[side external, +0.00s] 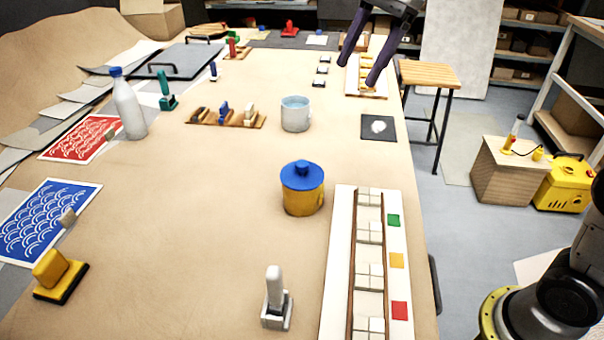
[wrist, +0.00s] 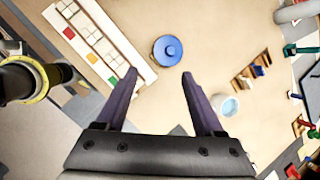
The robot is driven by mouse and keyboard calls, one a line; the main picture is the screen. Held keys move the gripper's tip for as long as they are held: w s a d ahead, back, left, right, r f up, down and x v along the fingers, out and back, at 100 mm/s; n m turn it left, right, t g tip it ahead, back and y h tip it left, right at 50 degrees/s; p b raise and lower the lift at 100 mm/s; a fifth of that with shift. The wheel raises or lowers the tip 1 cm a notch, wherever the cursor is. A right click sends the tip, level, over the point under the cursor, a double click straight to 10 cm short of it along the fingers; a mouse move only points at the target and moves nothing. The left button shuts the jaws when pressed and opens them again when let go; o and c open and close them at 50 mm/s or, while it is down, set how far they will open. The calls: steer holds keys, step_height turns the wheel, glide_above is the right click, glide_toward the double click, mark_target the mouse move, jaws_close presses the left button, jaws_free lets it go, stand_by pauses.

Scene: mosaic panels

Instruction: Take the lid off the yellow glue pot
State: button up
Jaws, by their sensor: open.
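The yellow glue pot (side external: 304,203) stands upright near the middle of the table. Its blue lid (side external: 302,176) with a round knob sits on top. In the wrist view the blue lid (wrist: 168,50) shows from above, beyond the fingertips, and hides most of the pot. My gripper (side external: 361,72) hangs in the air over the far right part of the table, well apart from the pot. Its two dark fingers (wrist: 160,85) are spread open with nothing between them.
A white tile panel (side external: 342,225) lies right of the pot. A grey cup of water (side external: 295,118) stands behind it. A white-handled stamp (side external: 276,300) stands in front. Table is clear just left of the pot.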

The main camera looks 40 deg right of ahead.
steer(key=w+f, duration=0.4)
steer(key=w, duration=0.2)
steer(key=g, duration=0.2)
glide_above(302, 162)
steer(key=d, duration=0.2)
step_height(302, 162, down, 12)
steer(key=shift+m, duration=0.3)
steer(key=shift+d+x, duration=0.15)
steer(key=shift+x, duration=1.3)
steer(key=shift+d+x, duration=0.1)
steer(key=shift+x, duration=1.4)
jaws_close()
